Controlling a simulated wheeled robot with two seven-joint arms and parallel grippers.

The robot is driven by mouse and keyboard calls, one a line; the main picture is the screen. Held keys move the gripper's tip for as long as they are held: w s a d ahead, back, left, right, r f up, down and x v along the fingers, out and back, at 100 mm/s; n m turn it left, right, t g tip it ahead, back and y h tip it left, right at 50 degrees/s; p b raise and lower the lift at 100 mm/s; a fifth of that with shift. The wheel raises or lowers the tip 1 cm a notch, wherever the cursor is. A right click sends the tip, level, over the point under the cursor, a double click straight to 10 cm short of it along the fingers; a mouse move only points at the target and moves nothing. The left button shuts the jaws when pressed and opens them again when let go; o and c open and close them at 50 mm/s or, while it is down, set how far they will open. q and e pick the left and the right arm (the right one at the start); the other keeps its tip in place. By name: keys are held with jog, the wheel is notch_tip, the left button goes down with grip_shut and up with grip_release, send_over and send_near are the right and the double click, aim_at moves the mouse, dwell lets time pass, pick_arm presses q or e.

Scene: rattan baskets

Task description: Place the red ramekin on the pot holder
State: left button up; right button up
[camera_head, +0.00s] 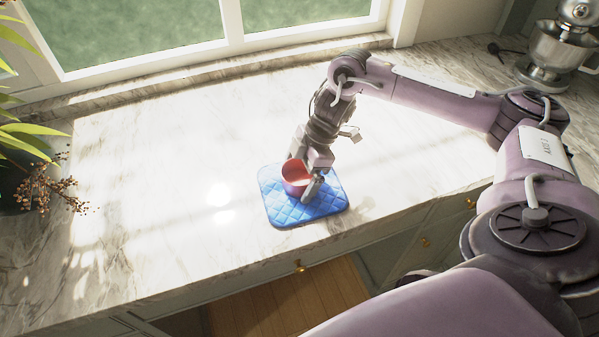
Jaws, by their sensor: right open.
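The red ramekin (294,177) sits over the middle of the pot holder and appears to rest on it. The pot holder (287,213) is a blue quilted square lying flat near the front edge of the counter. My right gripper (303,180) is open, reaching down from above at the ramekin, with one finger at its right side. The arm and gripper partly hide the ramekin's right side, and I cannot tell whether the fingers touch it. My left gripper is not in view.
The marble counter (150,170) is clear left of the pot holder. A leafy plant (25,140) stands at the far left. A stand mixer (560,45) is at the back right. A window runs along the back. Drawers with small knobs (300,266) lie below the front edge.

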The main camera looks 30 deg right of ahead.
jog(key=v, duration=0.6)
jog(key=shift+d+r+b, duration=0.1)
jog(key=shift+r+b, duration=0.25)
jog(key=shift+r, duration=0.05)
notch_tip(320, 180, up, 4)
jog(key=p, duration=0.3)
send_over(309, 178)
jog(key=d, duration=0.2)
jog(key=shift+s+a+r, duration=0.2)
jog(key=shift+s+a, duration=0.05)
jog(key=shift+s, duration=0.05)
jog(key=shift+d+r+p, duration=0.25)
jog(key=shift+r+p, duration=0.05)
jog(key=shift+s+f, duration=0.1)
